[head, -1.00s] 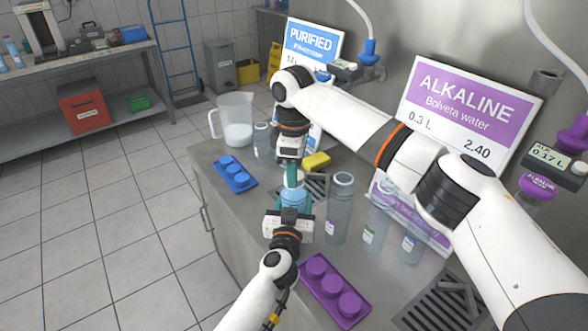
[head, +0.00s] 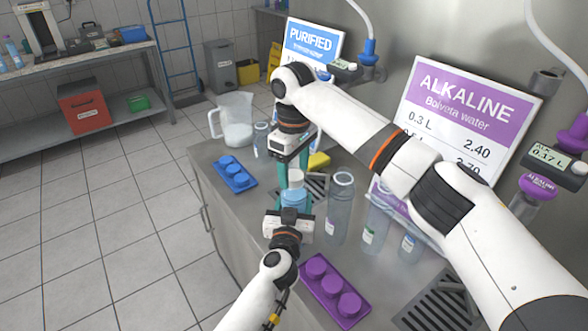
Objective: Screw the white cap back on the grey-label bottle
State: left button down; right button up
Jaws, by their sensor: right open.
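The white cap (head: 296,179) sits on the mouth of a light-blue bottle (head: 296,199). The bottle stands upright at the counter's front; its label is hidden, so I cannot read its colour. I cannot tell how tightly the cap is seated. My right gripper (head: 293,170) points down from above, its teal fingers open and apart around the cap's level. My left gripper (head: 292,213) comes from the front and appears shut on the bottle's body; its fingertips are mostly hidden.
A purple cap tray (head: 336,305) lies in front, a blue one (head: 235,175) to the left. A pitcher (head: 236,115) and yellow sponge (head: 318,161) lie behind.

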notch_tip(320, 180, up, 11)
jog(key=shift+r, duration=0.2)
pick_arm(q)
jog(key=shift+c, duration=2.1)
grip_release()
jog(key=s+a+p, duration=0.2)
jog(key=s, duration=1)
pick_arm(e)
jog(key=shift+r, duration=0.9)
